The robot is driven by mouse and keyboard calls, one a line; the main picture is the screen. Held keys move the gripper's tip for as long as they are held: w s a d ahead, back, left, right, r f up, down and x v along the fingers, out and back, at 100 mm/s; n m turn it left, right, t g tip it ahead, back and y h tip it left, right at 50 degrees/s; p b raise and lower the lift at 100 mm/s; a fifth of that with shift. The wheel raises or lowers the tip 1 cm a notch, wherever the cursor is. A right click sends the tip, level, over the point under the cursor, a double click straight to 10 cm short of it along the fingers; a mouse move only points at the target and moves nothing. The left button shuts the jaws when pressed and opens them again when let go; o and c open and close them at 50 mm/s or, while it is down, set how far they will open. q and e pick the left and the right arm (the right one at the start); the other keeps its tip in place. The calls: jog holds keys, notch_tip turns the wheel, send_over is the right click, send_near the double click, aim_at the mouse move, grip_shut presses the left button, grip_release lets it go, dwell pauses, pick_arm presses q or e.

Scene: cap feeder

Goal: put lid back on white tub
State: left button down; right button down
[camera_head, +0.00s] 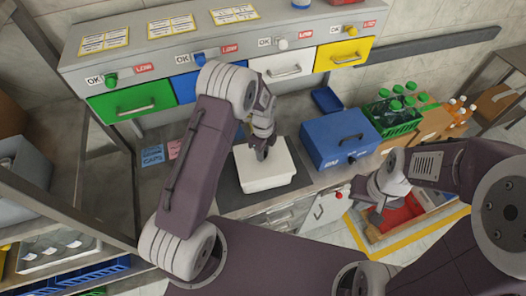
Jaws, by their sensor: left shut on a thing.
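The white tub (268,184) stands on a dark mat on the counter, in the middle of the view. My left gripper (262,153) reaches down over its top and is shut on the white lid (279,158). The lid is over the tub, but I cannot tell whether it is seated, and the gripper hides part of it. My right gripper (370,203) hangs in front of the counter at the right, apart from the tub. I cannot tell whether its fingers are open or shut.
A blue box (338,140) with a black handle stands just right of the tub. Further right is a green crate (399,126) of green-capped bottles. Behind is a cabinet with green (133,103), blue, white and yellow (343,54) drawers. A red bin (398,216) stands low right.

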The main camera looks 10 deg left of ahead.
pick_arm(q)
jog(key=shift+f+b, duration=0.3)
jog(key=shift+f, duration=0.25)
dwell(0.9)
jog(key=c, duration=0.6)
grip_release()
jog(key=shift+o, duration=0.2)
jog(key=shift+r+p, duration=2.75)
jog(key=shift+r, duration=0.8)
grip_shut()
